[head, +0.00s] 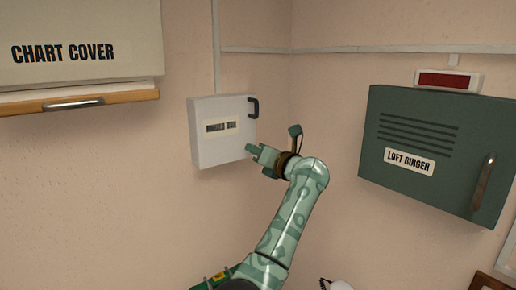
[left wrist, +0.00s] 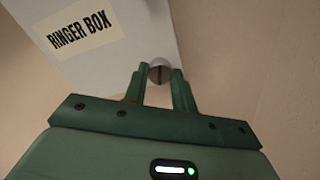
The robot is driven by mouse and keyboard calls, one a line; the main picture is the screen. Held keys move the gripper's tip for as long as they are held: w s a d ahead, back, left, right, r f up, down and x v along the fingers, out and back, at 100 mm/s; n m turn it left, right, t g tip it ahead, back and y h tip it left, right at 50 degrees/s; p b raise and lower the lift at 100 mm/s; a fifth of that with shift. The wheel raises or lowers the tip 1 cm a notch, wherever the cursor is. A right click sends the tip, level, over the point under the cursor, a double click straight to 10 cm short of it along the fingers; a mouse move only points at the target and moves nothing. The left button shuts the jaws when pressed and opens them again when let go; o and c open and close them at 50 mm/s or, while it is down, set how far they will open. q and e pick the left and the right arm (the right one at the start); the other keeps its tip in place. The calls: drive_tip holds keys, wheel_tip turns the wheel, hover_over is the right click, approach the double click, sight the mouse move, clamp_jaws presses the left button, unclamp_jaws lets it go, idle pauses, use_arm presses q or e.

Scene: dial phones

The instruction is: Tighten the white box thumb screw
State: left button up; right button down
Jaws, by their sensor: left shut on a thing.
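The white box (head: 222,150) hangs on the wall left of the corner, with a label and a dark handle (head: 253,107) at its upper right. In the left wrist view the white box (left wrist: 130,25) carries a label reading RINGER BOX. The thumb screw (left wrist: 160,72) is a round grey metal knob with a dark slot line, at the box's edge. My left gripper (head: 252,150) is at the box's lower right edge. In the left wrist view my left gripper (left wrist: 160,78) has its two fingers shut on the thumb screw, one on each side. My right gripper is out of view.
A green LOFT RINGER box (head: 420,135) with a handle hangs on the right wall, under a red-fronted unit (head: 448,81). A CHART COVER panel (head: 75,65) with a wooden ledge is at upper left. Bare wall lies below the white box.

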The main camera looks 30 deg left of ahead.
use_arm(q)
drive_tip(key=shift+f+m+p, duration=0.15)
drive_tip(key=shift+m+p, duration=0.4)
drive_tip(key=shift+m, duration=7.1)
drive_tip(key=shift+f+m+p, duration=0.1)
drive_tip(key=shift+m+p, duration=0.45)
drive_tip(key=shift+m, duration=7.1)
drive_tip(key=o, duration=1)
drive_tip(key=shift+m, duration=0.3)
drive_tip(key=b+v, duration=0.3)
drive_tip(key=v, duration=1.3)
drive_tip(key=shift+d, duration=0.2)
